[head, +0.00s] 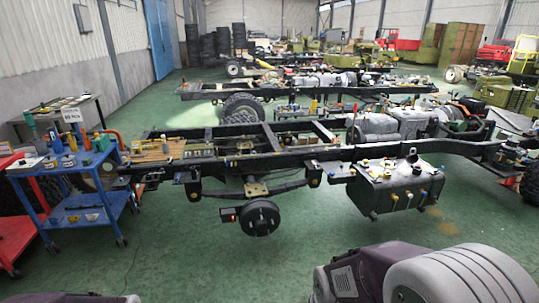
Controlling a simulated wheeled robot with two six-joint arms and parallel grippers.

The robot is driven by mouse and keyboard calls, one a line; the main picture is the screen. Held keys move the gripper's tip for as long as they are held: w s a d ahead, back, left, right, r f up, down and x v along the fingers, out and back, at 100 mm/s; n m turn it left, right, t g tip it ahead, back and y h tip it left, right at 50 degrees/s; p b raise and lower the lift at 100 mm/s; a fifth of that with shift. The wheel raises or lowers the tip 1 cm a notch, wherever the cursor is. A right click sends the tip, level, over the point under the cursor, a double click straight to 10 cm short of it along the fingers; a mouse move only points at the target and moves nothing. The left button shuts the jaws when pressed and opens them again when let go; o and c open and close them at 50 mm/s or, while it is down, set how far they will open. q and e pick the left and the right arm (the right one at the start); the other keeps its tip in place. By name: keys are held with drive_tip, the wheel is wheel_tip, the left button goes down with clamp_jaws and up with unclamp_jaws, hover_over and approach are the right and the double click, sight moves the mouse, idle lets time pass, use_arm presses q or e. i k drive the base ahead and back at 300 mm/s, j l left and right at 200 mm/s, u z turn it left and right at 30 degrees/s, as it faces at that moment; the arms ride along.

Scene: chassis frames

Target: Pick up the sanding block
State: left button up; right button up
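I cannot pick out the sanding block for certain in the head view. Many small tools and parts lie on the top of a blue cart (28,178) at the left, and more lie on the chassis frame (235,160). They are too small to tell apart. Neither gripper is in view. Only grey and purple parts of my own body show along the bottom edge.
A red cart (30,235) stands at the far left, beside the blue cart. A grey table (92,103) stands behind them. A black tank (395,190) hangs on the chassis frame's near side. Green floor (165,265) is clear in front.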

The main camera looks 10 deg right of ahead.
sight(86, 161)
drive_tip(key=i+j+u, duration=0.4)
drive_tip(key=i+u, duration=0.15)
drive_tip(key=i, duration=0.2)
drive_tip(key=i+u, duration=0.3)
drive_tip(key=i+j, duration=0.1)
drive_tip(key=i, duration=0.6)
drive_tip(key=i+j, duration=0.1)
drive_tip(key=i, duration=0.55)
drive_tip(key=i+j, duration=0.1)
drive_tip(key=i, duration=0.6)
drive_tip(key=i+j+z, duration=0.1)
drive_tip(key=i, duration=0.6)
drive_tip(key=i+j+z, duration=0.2)
drive_tip(key=i, duration=0.15)
drive_tip(key=i+z, duration=0.2)
drive_tip(key=i, duration=0.2)
drive_tip(key=i+j+z, duration=0.2)
drive_tip(key=i+j, duration=0.1)
drive_tip(key=i, duration=0.05)
